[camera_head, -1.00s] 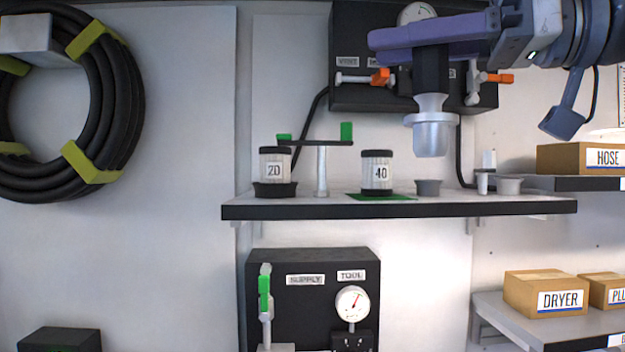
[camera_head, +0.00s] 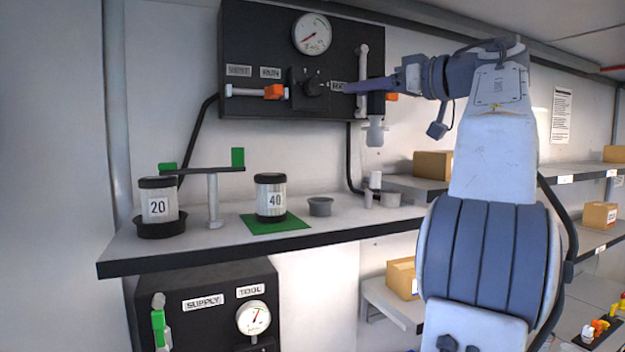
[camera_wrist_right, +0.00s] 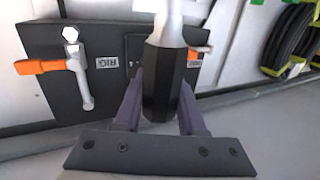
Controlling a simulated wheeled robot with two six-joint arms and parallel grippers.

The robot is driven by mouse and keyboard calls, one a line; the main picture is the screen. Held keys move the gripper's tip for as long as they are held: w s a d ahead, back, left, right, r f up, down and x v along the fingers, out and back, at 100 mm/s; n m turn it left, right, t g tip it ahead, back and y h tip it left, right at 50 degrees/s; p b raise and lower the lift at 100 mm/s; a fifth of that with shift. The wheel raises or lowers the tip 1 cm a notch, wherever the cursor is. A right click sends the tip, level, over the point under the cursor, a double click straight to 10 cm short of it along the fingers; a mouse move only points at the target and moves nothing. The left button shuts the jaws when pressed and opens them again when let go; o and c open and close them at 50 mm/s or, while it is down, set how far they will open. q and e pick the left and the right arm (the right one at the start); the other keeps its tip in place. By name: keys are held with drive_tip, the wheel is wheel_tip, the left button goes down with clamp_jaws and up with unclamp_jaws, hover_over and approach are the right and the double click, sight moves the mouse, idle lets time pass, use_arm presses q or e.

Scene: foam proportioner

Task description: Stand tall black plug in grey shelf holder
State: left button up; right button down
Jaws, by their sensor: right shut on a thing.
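My right gripper (camera_head: 368,88) is shut on the tall black plug. The plug's black grip (camera_head: 376,103) is between the fingers, and its pale grey metal end (camera_head: 375,132) points down. In the right wrist view the black faceted grip (camera_wrist_right: 163,80) sits between the two purple fingers, with the pale end (camera_wrist_right: 172,14) beyond it. The plug hangs upright in the air above the shelf, clear of it. Two small grey cup holders stand on the shelf, a left one (camera_head: 320,206) and a right one (camera_head: 389,198). Both look empty from the side. My left gripper is out of view.
The shelf (camera_head: 285,243) also bears canister 20 (camera_head: 158,200), canister 40 (camera_head: 270,195) on a green mat, a post with a crossbar (camera_head: 213,195) and a small white post (camera_head: 375,182). A black gauge panel (camera_head: 270,60) is behind the plug. Boxes stand on shelves at right.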

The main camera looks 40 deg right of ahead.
drive_tip(key=w+a+f+b, duration=0.2)
drive_tip(key=w+a+f, duration=0.2)
drive_tip(key=w+f, duration=0.6)
drive_tip(key=shift+w+f, duration=0.3)
drive_tip(key=shift+f, duration=0.2)
drive_tip(key=shift+f, duration=0.1)
drive_tip(key=shift+f+b, duration=0.35)
drive_tip(key=shift+f, duration=0.05)
drive_tip(key=shift+f, duration=0.1)
drive_tip(key=c, duration=0.5)
unclamp_jaws()
